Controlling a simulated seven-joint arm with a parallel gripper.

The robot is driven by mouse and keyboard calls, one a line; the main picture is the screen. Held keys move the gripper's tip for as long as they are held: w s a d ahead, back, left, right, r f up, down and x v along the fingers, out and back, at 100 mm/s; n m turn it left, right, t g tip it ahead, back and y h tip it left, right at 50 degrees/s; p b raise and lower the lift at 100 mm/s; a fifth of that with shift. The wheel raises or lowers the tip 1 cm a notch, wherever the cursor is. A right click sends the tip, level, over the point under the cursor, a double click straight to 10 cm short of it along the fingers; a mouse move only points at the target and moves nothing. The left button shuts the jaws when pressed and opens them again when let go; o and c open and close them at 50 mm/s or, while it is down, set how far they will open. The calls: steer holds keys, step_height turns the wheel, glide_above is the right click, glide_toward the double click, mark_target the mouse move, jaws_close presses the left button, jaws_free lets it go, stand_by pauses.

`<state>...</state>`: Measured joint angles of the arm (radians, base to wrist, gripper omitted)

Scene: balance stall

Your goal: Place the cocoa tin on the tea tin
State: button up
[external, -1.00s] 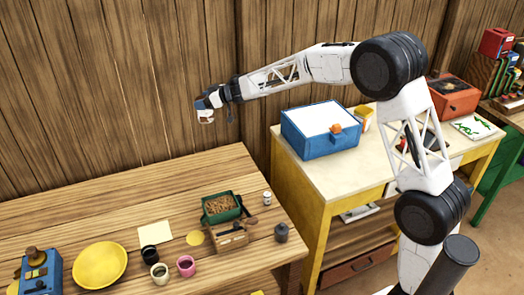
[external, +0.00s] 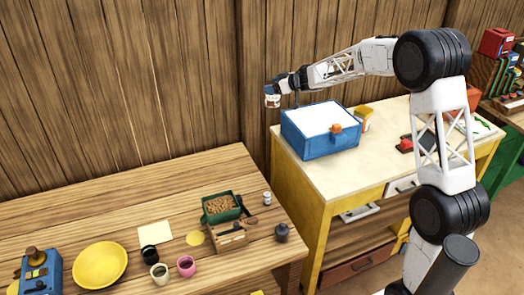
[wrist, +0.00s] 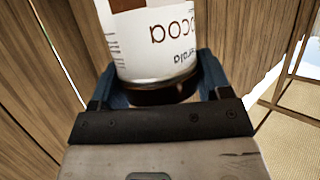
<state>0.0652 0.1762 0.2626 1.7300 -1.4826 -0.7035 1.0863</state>
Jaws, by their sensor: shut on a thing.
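The cocoa tin (wrist: 152,45) is white with brown lettering and a dark brown end, and fills the top middle of the wrist view. My gripper (wrist: 155,88) is shut on it, with a blue finger on each side. In the external view the tin (external: 272,101) is a small white shape hanging under my gripper (external: 271,92), high in the air just left of the blue box. I cannot tell for sure which thing is the tea tin.
The blue box (external: 320,143) with a white top stands on the yellow table (external: 383,166). The wooden table (external: 85,212) holds a green box (external: 222,204), a yellow plate (external: 99,263) and several cups and jars. A plank wall (external: 130,90) rises close behind.

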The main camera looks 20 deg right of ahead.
steer(key=s+d+m+t+h, duration=0.1)
steer(key=s+d, duration=0.5)
steer(key=d, duration=0.7)
steer(key=s+d+m+h, duration=0.1)
steer(key=s+d, duration=0.6)
steer(key=d, duration=0.7)
steer(key=s+d+m+t+h, duration=0.15)
steer(key=s+d, duration=0.45)
steer(key=d, duration=0.7)
steer(key=f, duration=0.5)
steer(key=shift+s+d+f, duration=0.1)
steer(key=shift+d+f, duration=0.15)
steer(key=shift+d, duration=0.05)
steer(key=w+d, duration=0.3)
steer(key=w, duration=0.4)
steer(key=w+d+f, duration=0.1)
steer(key=w+d, duration=0.3)
steer(key=w, duration=0.3)
steer(key=shift+w+f, duration=0.2)
steer(key=shift+w, duration=0.05)
steer(key=shift+a+f, duration=0.1)
steer(key=shift+f, duration=0.05)
steer(key=shift+f, duration=1.65)
